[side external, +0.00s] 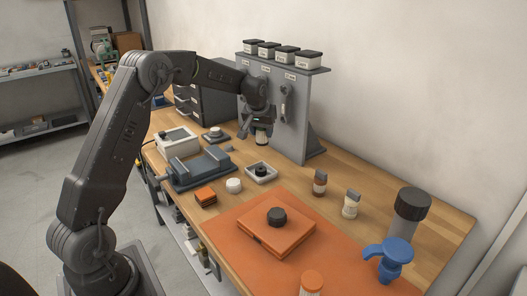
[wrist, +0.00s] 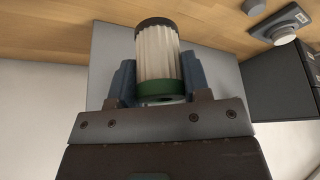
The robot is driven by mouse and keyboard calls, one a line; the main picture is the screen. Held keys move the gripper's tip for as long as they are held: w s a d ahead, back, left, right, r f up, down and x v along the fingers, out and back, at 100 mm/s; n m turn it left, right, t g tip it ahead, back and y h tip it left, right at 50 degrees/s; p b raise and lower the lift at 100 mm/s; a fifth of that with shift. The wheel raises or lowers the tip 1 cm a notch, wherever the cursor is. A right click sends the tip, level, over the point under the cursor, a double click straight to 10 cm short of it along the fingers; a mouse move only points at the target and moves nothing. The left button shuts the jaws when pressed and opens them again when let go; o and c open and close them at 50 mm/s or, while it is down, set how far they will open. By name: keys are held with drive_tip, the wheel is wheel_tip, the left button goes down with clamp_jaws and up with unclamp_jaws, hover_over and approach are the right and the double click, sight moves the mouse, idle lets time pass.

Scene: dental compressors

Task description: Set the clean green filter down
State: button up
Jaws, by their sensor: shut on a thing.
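The clean green filter (wrist: 158,55) has white pleats, a green ring at the end nearer my wrist and a dark cap at the far end. My gripper (wrist: 160,80) is shut on it, with a blue-grey finger on each side. In the side view my gripper (side external: 257,122) holds the filter (side external: 262,138) upright in the air above the wooden bench, in front of the grey upright panel (side external: 304,133). The filter's underside and the spot directly beneath it are hard to make out.
A grey vise-like fixture (side external: 200,175) and white box (side external: 176,148) stand left. An orange block (side external: 258,240) with a black knob, bottles (side external: 320,182) and a blue-based cylinder (side external: 398,251) stand nearer and right.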

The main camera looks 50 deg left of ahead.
drive_tip(key=s+a, duration=0.3)
drive_tip(key=a, duration=0.2)
drive_tip(key=s+a+n, duration=0.1)
drive_tip(key=s+a, duration=0.2)
drive_tip(key=a, duration=0.2)
drive_tip(key=s+a+n, duration=0.1)
drive_tip(key=s+a, duration=0.2)
drive_tip(key=a, duration=0.2)
drive_tip(key=shift+s+r+y, duration=0.1)
drive_tip(key=shift+y, duration=0.2)
drive_tip(key=shift+a, duration=0.1)
drive_tip(key=w+d+f, duration=0.2)
drive_tip(key=w, duration=0.1)
drive_tip(key=w+d+f, duration=0.1)
drive_tip(key=w+f, duration=0.1)
drive_tip(key=w, duration=0.1)
drive_tip(key=w+d+f, duration=0.2)
drive_tip(key=w+f, duration=0.1)
drive_tip(key=shift+w+d, duration=0.25)
drive_tip(key=shift+d, duration=0.05)
drive_tip(key=shift+f, duration=2)
drive_tip(key=shift+f, duration=0.15)
drive_tip(key=o, duration=0.9)
